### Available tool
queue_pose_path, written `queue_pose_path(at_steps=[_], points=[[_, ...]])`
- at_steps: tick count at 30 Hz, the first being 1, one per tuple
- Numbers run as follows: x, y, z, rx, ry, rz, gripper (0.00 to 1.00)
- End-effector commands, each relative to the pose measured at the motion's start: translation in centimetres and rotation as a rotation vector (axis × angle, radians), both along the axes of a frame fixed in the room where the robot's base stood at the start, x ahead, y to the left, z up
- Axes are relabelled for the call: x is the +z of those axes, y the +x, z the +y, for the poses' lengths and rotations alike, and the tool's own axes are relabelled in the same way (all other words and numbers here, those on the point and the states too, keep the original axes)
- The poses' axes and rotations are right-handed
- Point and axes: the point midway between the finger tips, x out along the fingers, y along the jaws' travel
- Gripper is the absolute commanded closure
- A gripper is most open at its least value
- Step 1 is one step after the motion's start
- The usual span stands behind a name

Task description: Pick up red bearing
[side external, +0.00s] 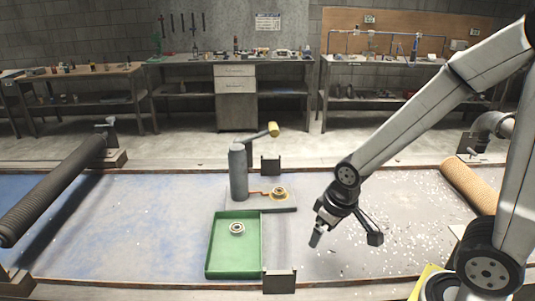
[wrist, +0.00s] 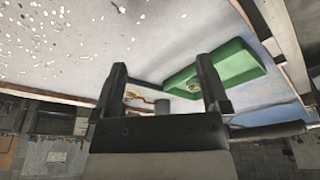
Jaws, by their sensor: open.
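A round bearing (side external: 279,193) with an orange-yellow rim sits on a flat dark-edged base near the grey post, with a thin red piece (side external: 255,193) beside it. No bearing shows a clearly red body. A grey metal bearing (side external: 237,228) lies inside the green tray (side external: 211,262). The green tray also shows in the wrist view (wrist: 240,66). My gripper (side external: 345,238) is open and empty, above the table to the right of the tray and both bearings. Its two fingers show in the wrist view (wrist: 162,68), apart, with nothing between them.
A grey upright post (side external: 238,172) with a yellow-tipped arm (side external: 273,129) stands behind the tray. A dark roller (side external: 55,188) lies at the left and a tan mesh tube (side external: 468,186) at the right. White flecks cover the right table area, which is otherwise clear.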

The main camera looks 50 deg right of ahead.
Motion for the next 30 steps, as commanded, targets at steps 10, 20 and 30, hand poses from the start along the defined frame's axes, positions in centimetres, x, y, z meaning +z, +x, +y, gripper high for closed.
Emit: queue_pose_path(at_steps=[10, 20, 30], points=[[-0.1, 0.0, 0.0, -0.015, 0.007, 0.005, 0.04], [-1.3, 0.0, -0.5, -0.289, 0.136, 0.109, 0.04], [-3.1, 1.4, -0.5, -0.809, 0.43, 0.284, 0.04]])
